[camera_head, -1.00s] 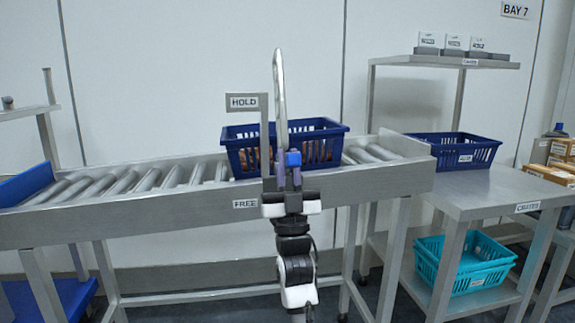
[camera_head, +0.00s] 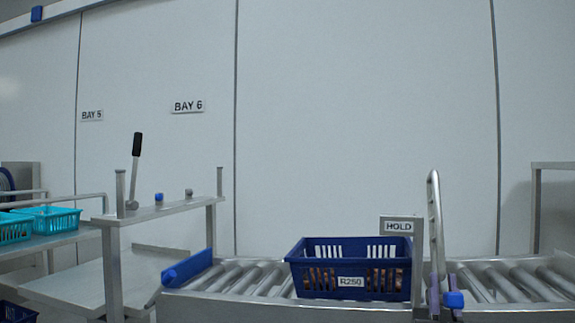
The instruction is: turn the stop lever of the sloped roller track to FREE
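The dark blue crate (camera_head: 348,268), labelled R250, sits on the sloped roller track (camera_head: 508,284), just left of the post (camera_head: 417,265) that carries the HOLD sign (camera_head: 398,227). My gripper (camera_head: 445,300) is at the bottom edge, right of that post; only its purple fingers show. A blue knob (camera_head: 453,299), apparently the stop lever's, is at the fingers, below the level of HOLD. The fingers' grip on it is unclear. A tall pale curved bar (camera_head: 436,220) rises beside them. The FREE sign and the lever's pivot are out of view.
A blue end stop (camera_head: 190,268) closes the track's left end. Left of it stands a metal frame (camera_head: 165,208) with a black-handled lever (camera_head: 136,150). Teal crates (camera_head: 50,217) stand on a far-left shelf. Rollers between end stop and crate are clear.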

